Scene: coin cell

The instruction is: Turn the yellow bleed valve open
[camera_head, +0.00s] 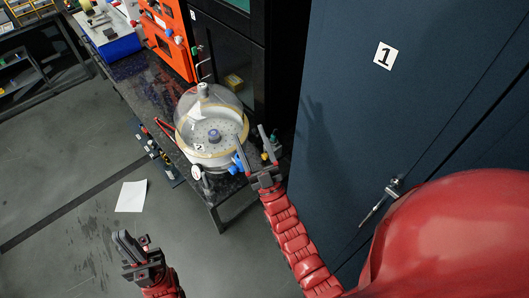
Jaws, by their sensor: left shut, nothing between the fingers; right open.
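A clear domed vacuum chamber (209,112) with a pale base ring stands on the dark bench. A round gauge (197,173) and blue fittings (235,167) are on its near side. The yellow bleed valve is not clearly distinguishable; a tiny yellowish spot (265,156) shows beside a right finger, too small to identify. My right gripper (253,149) is open at the chamber's near right side, its fingers spread and nothing visibly held. My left gripper (129,245) is shut and empty, low at the left over the floor, well apart from the chamber.
A blue locker (340,90) marked 1 stands close right of my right arm. A white sheet (131,196) lies on the open floor.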

